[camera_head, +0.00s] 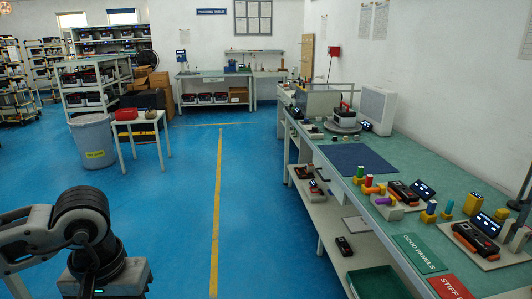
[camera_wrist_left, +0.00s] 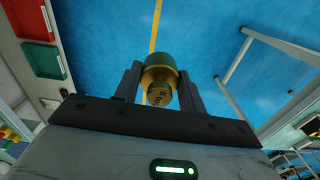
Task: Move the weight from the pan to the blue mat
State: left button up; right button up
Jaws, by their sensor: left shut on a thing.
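A brass-coloured weight (camera_wrist_left: 159,74) with dark markings on its narrower end is held between the two dark fingers of my left gripper (camera_wrist_left: 160,84) in the left wrist view. Blue floor shows behind it. The blue mat (camera_head: 357,159) lies flat and bare on the green workbench at the right of the head view. I cannot pick out the pan with certainty. My left arm shows at the lower left of the head view, but its gripper and the weight do not show there. My right gripper is not clearly visible.
The long workbench (camera_head: 405,192) carries several devices, coloured pegs and blocks nearer than the mat. A round grey base (camera_head: 343,128) bearing a red-handled device stands beyond it. A grey bin (camera_head: 92,142) and small table (camera_head: 140,121) stand left. The floor between is clear.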

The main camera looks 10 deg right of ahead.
aim_at(348, 158)
jog(key=i, duration=3.35)
jog(key=z, duration=2.8)
jog(key=i, duration=0.45)
jog(key=u, duration=0.05)
